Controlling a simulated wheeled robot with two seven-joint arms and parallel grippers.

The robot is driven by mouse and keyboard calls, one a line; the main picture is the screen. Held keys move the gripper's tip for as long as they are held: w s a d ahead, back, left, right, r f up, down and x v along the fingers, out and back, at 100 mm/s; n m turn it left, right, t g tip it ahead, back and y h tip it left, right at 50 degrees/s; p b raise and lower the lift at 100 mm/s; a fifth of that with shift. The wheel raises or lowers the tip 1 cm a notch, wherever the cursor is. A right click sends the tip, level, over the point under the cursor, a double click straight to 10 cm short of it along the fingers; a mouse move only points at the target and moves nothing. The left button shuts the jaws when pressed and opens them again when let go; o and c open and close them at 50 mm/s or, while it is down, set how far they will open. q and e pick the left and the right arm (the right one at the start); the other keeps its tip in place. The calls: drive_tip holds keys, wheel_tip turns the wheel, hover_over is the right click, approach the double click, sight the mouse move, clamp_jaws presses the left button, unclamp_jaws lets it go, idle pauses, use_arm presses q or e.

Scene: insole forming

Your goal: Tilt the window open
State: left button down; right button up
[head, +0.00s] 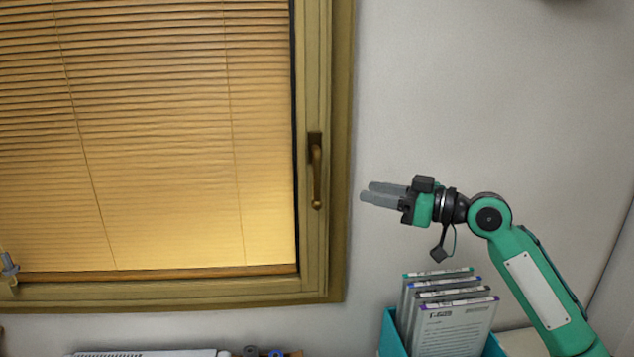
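The window (319,250) has an olive-brown frame and fills the left of the head view; its sash looks closed in the frame. Its bronze handle (316,178) is on the right side of the sash, with the lever hanging straight down. My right gripper (366,191) is to the right of the handle, slightly lower in the picture and apart from it. Its two grey fingers point left toward the window and nothing shows between them. The fingers overlap in this view, so their opening is unclear. My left gripper is not in view.
Tan blinds (170,140) cover the glass. A teal file holder (391,335) with several grey folders (455,325) stands below my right gripper. A white object (150,353) lies at the bottom edge. The wall (480,90) right of the window is bare.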

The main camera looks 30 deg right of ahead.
sight(317, 198)
drive_tip(key=p+x, duration=0.7)
drive_tip(key=x, duration=0.5)
drive_tip(key=shift+w+r, duration=0.1)
drive_tip(key=shift+w, duration=0.05)
drive_tip(key=shift+w+a+p, duration=0.25)
drive_tip(key=shift+w+p, duration=0.05)
drive_tip(key=shift+w, duration=0.2)
drive_tip(key=shift+c, duration=0.3)
clamp_jaws()
